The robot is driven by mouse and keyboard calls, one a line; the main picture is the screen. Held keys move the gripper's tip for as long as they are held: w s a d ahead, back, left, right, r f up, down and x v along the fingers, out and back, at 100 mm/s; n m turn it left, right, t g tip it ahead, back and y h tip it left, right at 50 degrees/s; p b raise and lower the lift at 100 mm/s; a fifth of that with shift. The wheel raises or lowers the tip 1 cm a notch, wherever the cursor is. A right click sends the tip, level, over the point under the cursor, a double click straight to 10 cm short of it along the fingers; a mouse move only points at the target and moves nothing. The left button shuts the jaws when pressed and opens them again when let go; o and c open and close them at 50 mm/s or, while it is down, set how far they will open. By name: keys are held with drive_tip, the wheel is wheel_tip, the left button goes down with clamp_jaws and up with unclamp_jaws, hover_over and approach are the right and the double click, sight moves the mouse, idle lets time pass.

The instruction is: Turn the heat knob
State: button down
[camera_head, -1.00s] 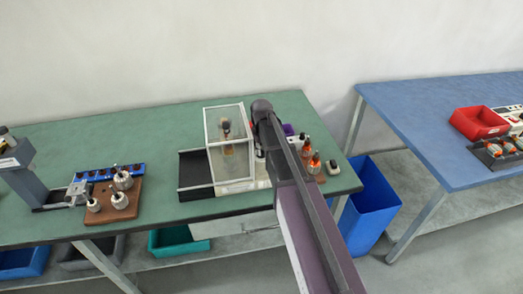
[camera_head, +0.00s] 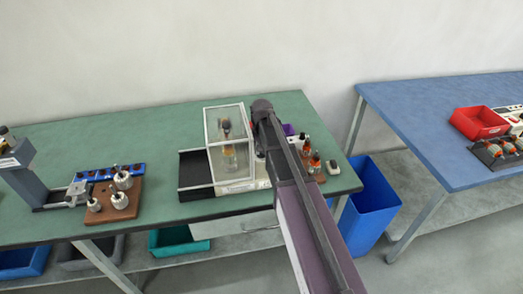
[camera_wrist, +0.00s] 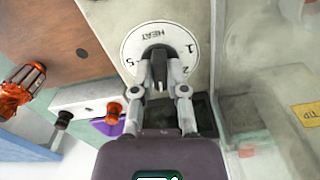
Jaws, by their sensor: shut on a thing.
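The heat knob (camera_wrist: 159,67) is a small dark knob with a pointer on a round white dial (camera_wrist: 135,47) marked HEAT and numbers, seen in the wrist view. My gripper (camera_wrist: 159,84) is shut on the knob, one finger on each side. The fingers cover part of the knob and the lower dial. In the head view my arm reaches to the right side of the glass-walled case (camera_head: 243,150); the knob is hidden there.
Inside the case stands a piece with a dark top (camera_head: 225,125). Orange-and-metal armatures (camera_head: 314,162) stand on a board to the right of my arm. A wooden block with metal parts (camera_head: 118,203) is at left. A blue bin (camera_head: 375,205) stands below the table's right end.

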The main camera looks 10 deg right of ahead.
idle(0.4)
drive_tip(key=c, duration=0.7)
unclamp_jaws()
drive_tip(key=shift+o, duration=0.2)
drive_tip(key=shift+n, duration=0.4)
drive_tip(key=n, duration=0.6)
drive_tip(key=shift+r+n, duration=0.15)
drive_tip(key=shift+n, duration=0.15)
wheel_tip(320, 180, up, 14)
drive_tip(key=p, duration=1.4)
drive_tip(key=s+m, duration=0.5)
drive_tip(key=s, duration=1.5)
drive_tip(key=shift+s+d, duration=0.15)
drive_tip(key=shift+s, duration=0.2)
drive_tip(key=shift+w, duration=0.1)
